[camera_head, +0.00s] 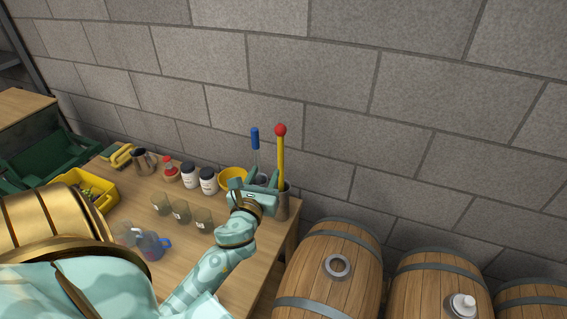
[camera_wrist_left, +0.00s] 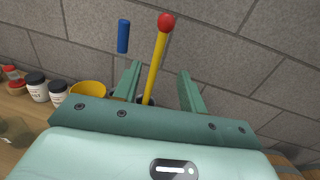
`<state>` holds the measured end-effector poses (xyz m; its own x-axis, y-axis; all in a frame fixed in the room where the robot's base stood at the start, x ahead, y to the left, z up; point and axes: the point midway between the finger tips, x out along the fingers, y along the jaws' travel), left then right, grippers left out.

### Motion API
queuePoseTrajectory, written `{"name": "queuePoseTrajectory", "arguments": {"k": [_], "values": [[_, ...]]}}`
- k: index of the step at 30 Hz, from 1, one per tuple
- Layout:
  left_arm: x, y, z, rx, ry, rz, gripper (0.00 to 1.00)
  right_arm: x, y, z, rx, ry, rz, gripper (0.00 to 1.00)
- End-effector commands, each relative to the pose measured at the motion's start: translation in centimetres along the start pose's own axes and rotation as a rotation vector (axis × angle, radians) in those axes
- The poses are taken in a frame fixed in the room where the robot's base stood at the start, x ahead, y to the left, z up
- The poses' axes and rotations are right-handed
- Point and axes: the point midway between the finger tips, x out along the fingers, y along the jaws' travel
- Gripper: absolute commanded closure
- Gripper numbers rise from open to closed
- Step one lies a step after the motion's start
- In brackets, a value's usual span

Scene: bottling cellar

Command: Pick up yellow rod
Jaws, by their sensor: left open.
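The yellow rod (camera_head: 281,161) with a red ball on top stands upright in a metal holder (camera_head: 282,203) at the table's right end. In the left wrist view the yellow rod (camera_wrist_left: 156,62) leans slightly and shows between the two green fingers. My left gripper (camera_head: 258,184) is open at the holder. Its fingers (camera_wrist_left: 158,85) stand on either side of the rod, with gaps visible, the left finger nearer to it. My right gripper is not in view.
A blue-handled tool (camera_head: 255,140) stands just left of the rod. A yellow bowl (camera_head: 232,178), white jars (camera_head: 208,181) and glasses (camera_head: 181,212) stand left of the gripper on the wooden table. Barrels (camera_head: 335,268) stand at the right, and a block wall (camera_head: 340,90) rises behind.

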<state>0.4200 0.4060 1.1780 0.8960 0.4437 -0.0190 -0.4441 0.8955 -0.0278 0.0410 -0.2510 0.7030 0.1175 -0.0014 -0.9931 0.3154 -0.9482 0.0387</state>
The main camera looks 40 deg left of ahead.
Motion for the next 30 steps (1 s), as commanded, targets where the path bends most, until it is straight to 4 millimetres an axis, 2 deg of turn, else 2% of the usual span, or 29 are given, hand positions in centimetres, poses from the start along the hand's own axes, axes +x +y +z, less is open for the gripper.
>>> {"name": "queuePoseTrajectory", "arguments": {"k": [1, 5, 12, 15, 22, 30], "values": [[0.2, 0.1, 0.7, 0.020, -0.013, 0.003, 0.58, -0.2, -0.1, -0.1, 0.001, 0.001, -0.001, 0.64], [2.3, 0.1, 1.0, 0.033, -0.020, 0.005, 0.58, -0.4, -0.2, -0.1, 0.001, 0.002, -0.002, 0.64], [8.2, 0.1, 1.0, 0.029, -0.019, 0.005, 0.58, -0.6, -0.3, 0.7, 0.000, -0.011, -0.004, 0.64], [9.9, 0.1, 0.9, 0.029, -0.017, 0.004, 0.58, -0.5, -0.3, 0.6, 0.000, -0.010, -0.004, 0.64], [11.9, 0.0, 0.7, 0.027, -0.017, 0.004, 0.58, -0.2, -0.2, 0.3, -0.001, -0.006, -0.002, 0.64], [15.9, -0.3, 0.3, 0.028, -0.015, 0.005, 0.58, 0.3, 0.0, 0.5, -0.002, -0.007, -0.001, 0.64]]}}
